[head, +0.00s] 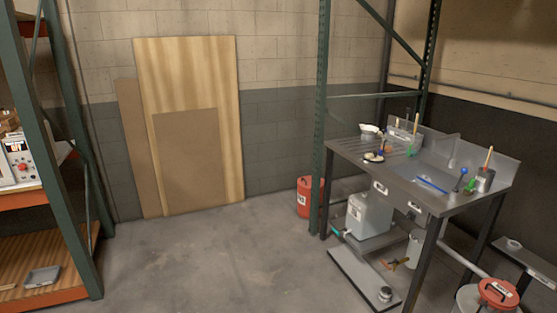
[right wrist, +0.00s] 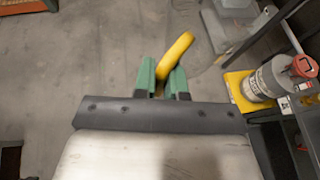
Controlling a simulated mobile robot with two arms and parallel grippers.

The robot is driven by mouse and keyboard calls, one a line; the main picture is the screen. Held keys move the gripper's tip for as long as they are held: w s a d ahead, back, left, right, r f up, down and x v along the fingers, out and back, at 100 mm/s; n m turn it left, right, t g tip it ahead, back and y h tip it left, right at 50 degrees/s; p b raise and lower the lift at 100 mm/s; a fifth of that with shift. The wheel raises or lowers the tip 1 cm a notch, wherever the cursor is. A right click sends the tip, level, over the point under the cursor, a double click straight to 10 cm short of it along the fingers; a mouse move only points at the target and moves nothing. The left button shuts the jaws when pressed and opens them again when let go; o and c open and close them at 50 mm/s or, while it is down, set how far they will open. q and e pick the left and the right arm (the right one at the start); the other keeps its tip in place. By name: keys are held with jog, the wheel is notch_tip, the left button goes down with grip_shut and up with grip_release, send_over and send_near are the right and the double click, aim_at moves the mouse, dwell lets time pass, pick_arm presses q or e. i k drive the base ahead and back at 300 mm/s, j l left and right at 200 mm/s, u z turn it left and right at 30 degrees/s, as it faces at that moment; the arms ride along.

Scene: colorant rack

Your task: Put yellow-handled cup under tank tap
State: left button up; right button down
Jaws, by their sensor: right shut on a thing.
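My right gripper (right wrist: 163,76) shows in the right wrist view, its green fingers shut on a curved yellow handle (right wrist: 176,56). The handle sticks out beyond the fingertips and bends to the upper right. The cup's body is hard to make out against the grey floor. In the head view a pale, translucent tank (head: 370,214) stands on the low shelf under the metal sink table. A teal tap (head: 338,232) sticks out at its lower left. Neither gripper nor the cup shows in the head view, and my left gripper is in no view.
The sink table (head: 345,151) carries several small tools. A low grey platform (head: 352,274) with a small round metal item lies below the tank. A red container (head: 304,197) stands behind. A red-lidded can (right wrist: 268,82) stands at right in the wrist view. The middle floor is clear.

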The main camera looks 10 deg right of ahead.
aim_at(340, 255)
jog(key=i+z, duration=0.35)
jog(key=i, duration=1.7)
jog(key=i+z, duration=0.2)
jog(key=i, duration=0.35)
jog(key=i+j+z, duration=0.15)
jog(key=i, duration=0.4)
jog(key=i+j+z, duration=0.2)
jog(key=i, duration=0.3)
